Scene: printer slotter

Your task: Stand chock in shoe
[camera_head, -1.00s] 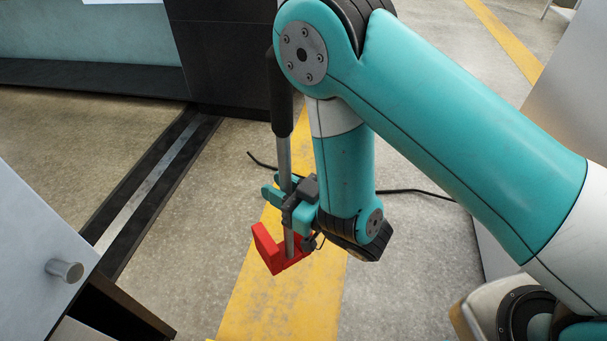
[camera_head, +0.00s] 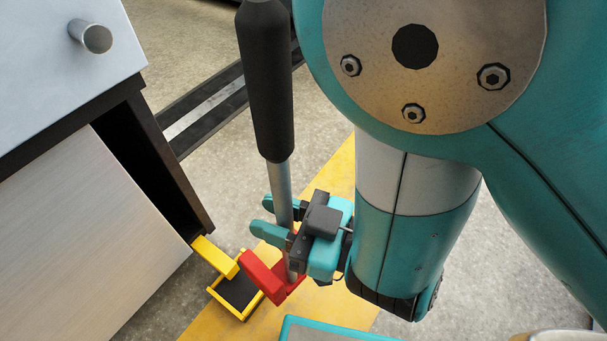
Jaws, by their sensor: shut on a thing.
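The chock is a red block (camera_head: 262,276) at the lower end of a grey rod with a long black handle (camera_head: 265,80). My gripper (camera_head: 277,222) is shut on the rod, a little above the red block, and the handle stands nearly upright. A yellow-rimmed shoe with a dark inside (camera_head: 238,292) lies on the floor just left of the red block. The red block overlaps its right side in the picture; I cannot tell whether they touch. Part of the rod's lower end is hidden by my gripper and the red block.
A cabinet with a grey top (camera_head: 62,45), a round knob (camera_head: 92,36) and a pale front panel (camera_head: 85,240) stands close on the left. A yellow floor stripe (camera_head: 345,190) runs under my gripper. A dark floor track (camera_head: 205,112) lies behind.

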